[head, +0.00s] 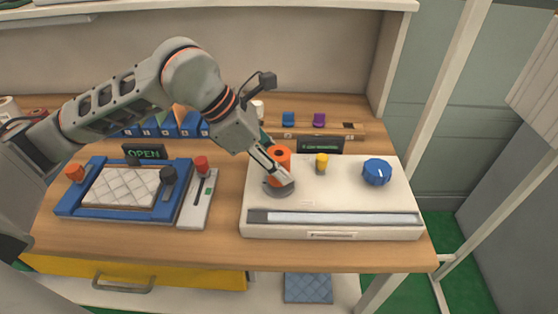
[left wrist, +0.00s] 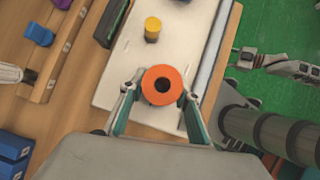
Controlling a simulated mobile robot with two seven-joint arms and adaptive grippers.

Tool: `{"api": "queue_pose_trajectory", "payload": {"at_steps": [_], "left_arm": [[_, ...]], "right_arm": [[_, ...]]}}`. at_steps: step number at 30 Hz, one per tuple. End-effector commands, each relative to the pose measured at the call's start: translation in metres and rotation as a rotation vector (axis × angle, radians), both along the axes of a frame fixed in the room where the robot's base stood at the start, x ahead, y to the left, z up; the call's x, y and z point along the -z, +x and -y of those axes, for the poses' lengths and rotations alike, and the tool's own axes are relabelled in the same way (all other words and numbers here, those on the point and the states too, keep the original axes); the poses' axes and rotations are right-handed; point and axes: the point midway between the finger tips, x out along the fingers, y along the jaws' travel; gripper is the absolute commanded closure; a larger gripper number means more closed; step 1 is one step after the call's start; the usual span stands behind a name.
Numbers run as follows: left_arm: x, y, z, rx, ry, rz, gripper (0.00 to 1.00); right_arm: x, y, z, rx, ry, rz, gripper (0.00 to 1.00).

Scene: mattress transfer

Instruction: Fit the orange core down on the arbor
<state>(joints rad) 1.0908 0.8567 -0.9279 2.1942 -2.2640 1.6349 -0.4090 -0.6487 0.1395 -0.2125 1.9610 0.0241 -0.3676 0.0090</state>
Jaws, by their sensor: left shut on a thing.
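The orange core (head: 280,153) is a short ring-shaped cylinder. It stands roughly upright over a round grey base (head: 270,188) on the left of the cream machine (head: 340,195). My left gripper (head: 279,172) is shut on the core, with fingers on both sides of it. In the left wrist view the core (left wrist: 162,85) shows its open dark hole between the fingertips. I cannot make out the arbor's post, and a finger hides much of the gap below the core. My right gripper (left wrist: 247,58) appears in the left wrist view; its jaw state is unclear.
A yellow knob (head: 321,163) and a blue dial (head: 376,171) stand on the machine to the core's right. A small dark display (head: 320,145) is behind. A blue-framed tray (head: 75,204) is at the left. A wooden rack (head: 340,130) with coloured pieces runs along the back.

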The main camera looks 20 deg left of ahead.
Motion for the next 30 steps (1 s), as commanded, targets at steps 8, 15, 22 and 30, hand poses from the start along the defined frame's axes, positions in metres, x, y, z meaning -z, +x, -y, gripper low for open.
{"api": "queue_pose_trajectory", "payload": {"at_steps": [8,15,22,30], "left_arm": [[0.007,0.000,0.000,0.000,0.000,-0.002,0.90],[0.013,0.000,0.000,0.000,0.000,-0.002,0.90],[0.013,0.000,0.000,-0.001,0.000,0.000,0.49],[0.013,0.000,0.000,-0.001,0.001,-0.001,0.49]], "right_arm": [[0.007,-0.003,0.000,0.000,0.000,-0.007,0.60],[0.011,-0.004,0.000,0.000,0.000,-0.012,0.60],[0.011,-0.004,0.000,0.000,0.000,-0.012,0.60],[0.010,-0.004,0.001,-0.001,-0.002,-0.009,0.60]]}}
